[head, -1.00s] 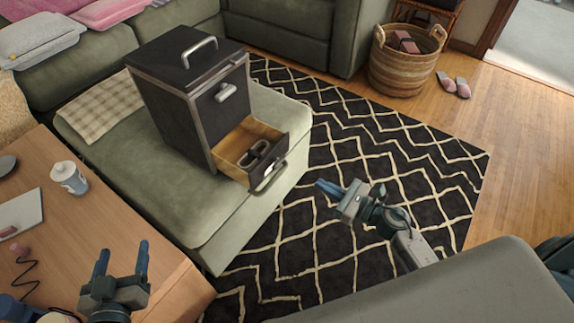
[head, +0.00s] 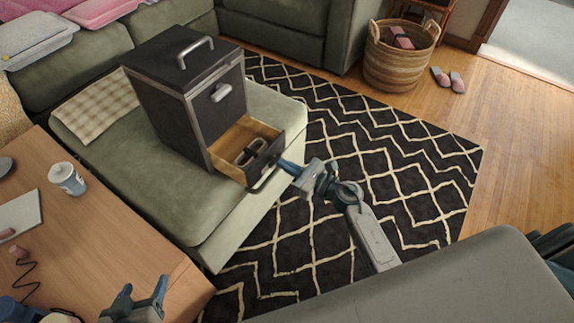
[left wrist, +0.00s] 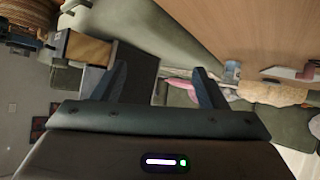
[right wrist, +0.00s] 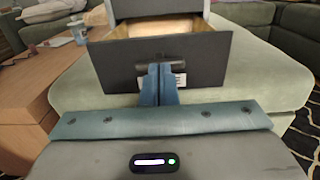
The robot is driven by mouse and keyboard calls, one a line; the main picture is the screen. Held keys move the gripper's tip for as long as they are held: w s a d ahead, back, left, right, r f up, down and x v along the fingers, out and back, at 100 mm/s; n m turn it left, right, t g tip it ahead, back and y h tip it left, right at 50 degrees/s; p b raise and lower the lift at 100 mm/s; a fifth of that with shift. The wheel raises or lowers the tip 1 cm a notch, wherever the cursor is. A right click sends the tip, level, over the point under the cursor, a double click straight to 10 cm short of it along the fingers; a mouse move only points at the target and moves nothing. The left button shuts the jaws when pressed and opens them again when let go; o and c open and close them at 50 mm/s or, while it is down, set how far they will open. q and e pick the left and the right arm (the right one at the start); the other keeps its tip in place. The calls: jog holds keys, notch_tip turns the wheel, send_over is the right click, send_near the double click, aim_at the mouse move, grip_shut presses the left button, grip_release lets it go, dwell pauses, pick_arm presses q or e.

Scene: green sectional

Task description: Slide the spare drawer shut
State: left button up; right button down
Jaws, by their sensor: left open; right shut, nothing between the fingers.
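The spare drawer (head: 266,158) is the lower drawer of a dark cabinet (head: 172,110) on the green ottoman seat. It is pulled out, with a light wood inside and some dark looped items (head: 249,152) in it. Its front (right wrist: 120,66) faces my right gripper in the right wrist view. My right gripper (head: 283,164) is shut and empty, its fingertips at the drawer front by the handle; the right wrist view shows the fingertips (right wrist: 160,70) in front of the handle. I cannot tell if they touch. My left gripper (head: 142,290) is open and empty over the wooden table's front edge.
The wooden table (head: 110,225) at left holds a cup (head: 67,179) and a pale tablet-like item (head: 20,212). The green ottoman (head: 200,210) has a checked cloth. A patterned rug (head: 400,185) and a wicker basket (head: 400,65) lie beyond. The upper drawer is shut.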

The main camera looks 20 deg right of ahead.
jog(key=b, duration=0.1)
send_near(246, 149)
jog(key=shift+w+a+r, duration=0.85)
jog(key=shift+w+r, duration=0.2)
jog(key=shift+w, duration=0.05)
jog(key=b+x, duration=0.1)
jog(key=x, duration=0.5)
jog(key=shift+w+a+b, duration=0.15)
jog(key=shift+a+b, duration=0.05)
jog(key=shift+b, duration=0.15)
jog(key=shift+w+a, duration=0.1)
jog(key=shift+w, duration=0.1)
jog(key=shift+r, duration=0.2)
pick_arm(q)
jog(key=w+r+t, duration=0.3)
jog(key=r+t, duration=0.1)
jog(key=r, duration=0.3)
jog(key=w+a+r+t, duration=0.1)
jog(key=w+r+t, duration=0.3)
jog(key=r, duration=0.3)
jog(key=shift+a+r+m+t, duration=0.2)
jog(key=shift+r+m+t, duration=0.15)
jog(key=shift+t, duration=0.45)
pick_arm(e)
jog(key=shift+w+a, duration=0.1)
jog(key=shift+w, duration=0.05)
